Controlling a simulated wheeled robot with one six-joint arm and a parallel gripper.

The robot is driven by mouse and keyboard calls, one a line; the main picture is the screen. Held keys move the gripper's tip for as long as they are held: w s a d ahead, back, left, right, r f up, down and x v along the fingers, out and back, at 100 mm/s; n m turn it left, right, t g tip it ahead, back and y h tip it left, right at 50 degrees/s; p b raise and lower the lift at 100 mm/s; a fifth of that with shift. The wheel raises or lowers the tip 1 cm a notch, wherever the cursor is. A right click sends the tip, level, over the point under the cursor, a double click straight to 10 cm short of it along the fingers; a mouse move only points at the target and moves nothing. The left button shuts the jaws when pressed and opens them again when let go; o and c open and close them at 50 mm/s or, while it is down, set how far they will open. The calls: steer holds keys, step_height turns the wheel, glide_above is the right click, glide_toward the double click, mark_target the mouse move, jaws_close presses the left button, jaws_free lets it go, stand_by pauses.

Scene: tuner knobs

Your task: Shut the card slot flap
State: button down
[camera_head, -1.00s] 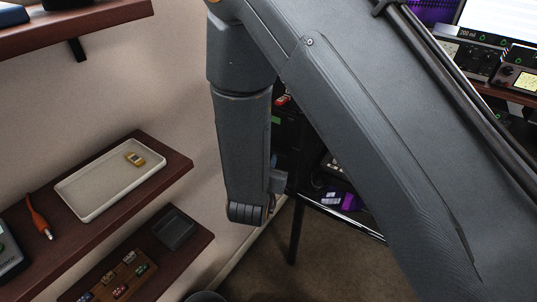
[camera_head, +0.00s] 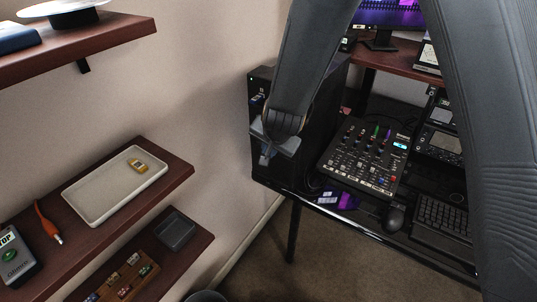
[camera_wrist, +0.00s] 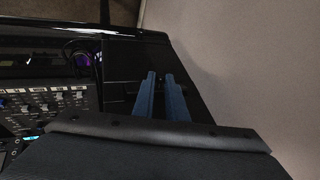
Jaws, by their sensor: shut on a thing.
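A black computer tower (camera_head: 318,98) stands against the wall at the left end of the black desk. My gripper (camera_head: 264,158) is in front of the tower's left face in the head view. In the wrist view, the two blue fingers of my gripper (camera_wrist: 161,76) lie close together with a narrow dark gap, over a glossy black surface. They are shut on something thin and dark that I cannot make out. The card slot flap cannot be told apart from the dark tower; my wrist covers part of that face.
A mixer (camera_head: 366,158), a mouse (camera_head: 394,217) and a keyboard (camera_head: 443,216) are on the black desk (camera_head: 308,197). Wall shelves at left hold a white tray (camera_head: 100,206) and a dark small tray (camera_head: 175,232). Floor between shelves and desk is open.

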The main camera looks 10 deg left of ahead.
steer(key=shift+w+g+b, duration=0.1)
steer(key=shift+g+b, duration=0.3)
stand_by(0.3)
steer(key=c, duration=2)
jaws_free()
steer(key=shift+c, duration=0.2)
steer(key=shift+r, duration=0.1)
steer(key=p+v, duration=0.3)
steer(key=v, duration=0.4)
steer(key=shift+s+d+r+p, duration=0.2)
steer(key=shift+s+r+p, duration=0.1)
steer(key=shift+p, duration=0.1)
steer(key=shift+w+d, duration=0.1)
